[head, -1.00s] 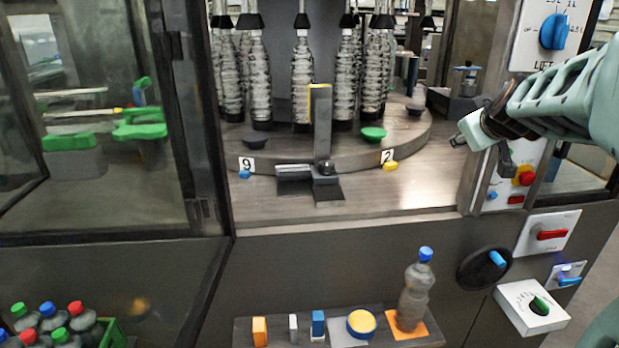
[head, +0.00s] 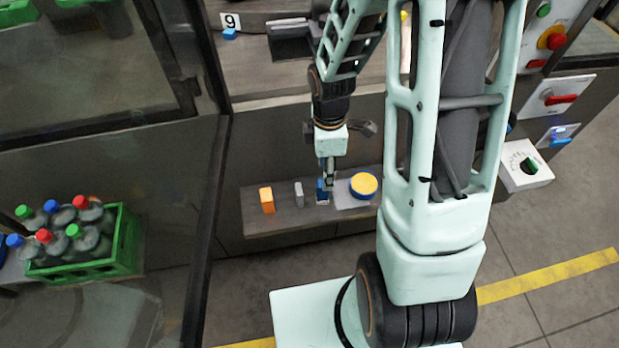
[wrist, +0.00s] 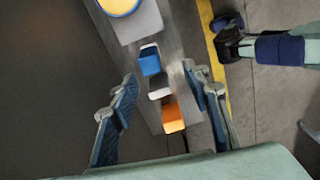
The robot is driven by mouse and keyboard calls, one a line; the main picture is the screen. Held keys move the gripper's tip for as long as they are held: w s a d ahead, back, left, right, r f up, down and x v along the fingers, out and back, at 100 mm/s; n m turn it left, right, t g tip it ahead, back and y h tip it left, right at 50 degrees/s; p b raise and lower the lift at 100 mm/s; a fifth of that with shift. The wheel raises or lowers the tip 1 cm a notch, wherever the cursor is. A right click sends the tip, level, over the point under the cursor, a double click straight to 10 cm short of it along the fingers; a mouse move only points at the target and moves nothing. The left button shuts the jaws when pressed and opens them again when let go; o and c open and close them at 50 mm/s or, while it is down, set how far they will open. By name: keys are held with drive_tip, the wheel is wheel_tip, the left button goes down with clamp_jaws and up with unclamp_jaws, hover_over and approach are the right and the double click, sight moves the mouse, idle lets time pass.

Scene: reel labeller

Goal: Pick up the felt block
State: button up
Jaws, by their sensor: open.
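Small blocks stand in a row on the grey shelf (head: 290,222): an orange one (head: 267,201), a narrow grey one (head: 299,194) and a blue one with a pale part (head: 322,198). I cannot tell for sure from texture which is felt. My gripper (head: 326,184) points down at the blue block and partly hides it in the head view. In the wrist view the open fingers (wrist: 158,73) stand to either side of the row, with the blue block (wrist: 150,63) and grey block (wrist: 159,86) near their tips and nothing visibly held. The orange block (wrist: 173,116) is lower in that view.
A yellow disc with a blue rim (head: 363,184) sits just right of the blue block. The machine's dark front panel (head: 270,140) rises behind the shelf. A green crate of bottles (head: 118,247) is at left. My arm hides the shelf's right end.

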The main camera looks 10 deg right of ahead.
sight(320, 185)
drive_tip(key=shift+w+a+f, duration=0.55)
drive_tip(key=shift+w+a, duration=0.05)
drive_tip(key=shift+w, duration=0.05)
wheel_tip(320, 185, down, 4)
drive_tip(key=shift+d+r+b, duration=0.1)
drive_tip(key=shift+r+b, duration=0.1)
drive_tip(key=shift+b, duration=0.1)
drive_tip(key=shift+w+d+f, duration=0.1)
drive_tip(key=shift+d+f, duration=0.05)
drive_tip(key=shift+f, duration=0.9)
drive_tip(key=shift+w+d+f, duration=0.1)
drive_tip(key=shift+d+f, duration=0.1)
drive_tip(key=shift+f, duration=0.85)
drive_tip(key=shift+d+f, duration=0.15)
drive_tip(key=shift+f, duration=0.9)
clamp_jaws()
